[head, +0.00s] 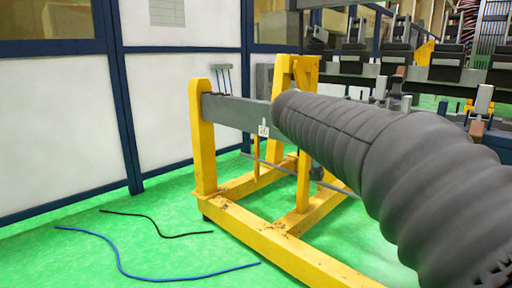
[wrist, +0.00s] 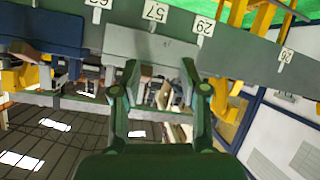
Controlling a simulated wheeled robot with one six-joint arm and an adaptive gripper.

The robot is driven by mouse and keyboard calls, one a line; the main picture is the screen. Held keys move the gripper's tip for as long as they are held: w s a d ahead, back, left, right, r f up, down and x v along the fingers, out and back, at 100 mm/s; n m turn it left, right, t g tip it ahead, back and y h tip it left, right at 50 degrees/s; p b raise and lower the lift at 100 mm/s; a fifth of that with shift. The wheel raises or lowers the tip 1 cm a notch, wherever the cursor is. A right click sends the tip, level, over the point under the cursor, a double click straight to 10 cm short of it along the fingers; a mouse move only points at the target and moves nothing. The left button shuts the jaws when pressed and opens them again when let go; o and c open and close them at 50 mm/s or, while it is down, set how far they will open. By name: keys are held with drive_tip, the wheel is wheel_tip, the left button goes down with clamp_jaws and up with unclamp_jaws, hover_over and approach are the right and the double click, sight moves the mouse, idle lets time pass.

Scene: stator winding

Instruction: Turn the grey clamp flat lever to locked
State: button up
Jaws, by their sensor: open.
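In the wrist view a light grey flat plate (wrist: 150,46), which looks like the grey clamp's lever, lies against the grey beam (wrist: 235,62) below the tag marked 57. My gripper (wrist: 160,76) is open, with one green finger on each side and the plate's lower part between or just beyond the tips. I cannot tell whether the fingers touch it. Nothing is held. In the head view my ribbed arm sleeve hides the gripper and this clamp; the grey beam (head: 236,113) shows to its left.
A dark blue plate (wrist: 48,30) sits left of the grey one. A yellow stand (head: 203,150) carries the beam. A blue cable (head: 150,277) and a black cable (head: 155,222) lie on the green floor. White wall panels (head: 185,95) stand behind.

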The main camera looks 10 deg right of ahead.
drive_tip(key=s+a+f+n+g+y+p, duration=0.1)
drive_tip(key=s+a+f+n+y, duration=0.2)
drive_tip(key=s+f, duration=0.3)
drive_tip(key=s+a+f+n+g+y, duration=0.2)
drive_tip(key=s+a+f+n, duration=0.15)
drive_tip(key=f, duration=0.45)
drive_tip(key=s+a+f+y+p, duration=0.2)
drive_tip(key=s+a+f, duration=0.1)
drive_tip(key=s, duration=0.5)
drive_tip(key=s+a+f+y+p, duration=0.1)
drive_tip(key=s+a+f+y, duration=0.1)
drive_tip(key=s, duration=0.7)
drive_tip(key=shift+s+a+f+y+p, duration=0.2)
drive_tip(key=shift+a+f+y+p, duration=0.1)
drive_tip(key=shift+a+f+p, duration=0.15)
drive_tip(key=shift+v, duration=0.85)
drive_tip(key=shift+c, duration=0.5)
drive_tip(key=shift+s+r+p, duration=0.15)
drive_tip(key=shift+r+p, duration=0.1)
drive_tip(key=shift+p, duration=0.05)
drive_tip(key=c, duration=0.4)
clamp_jaws()
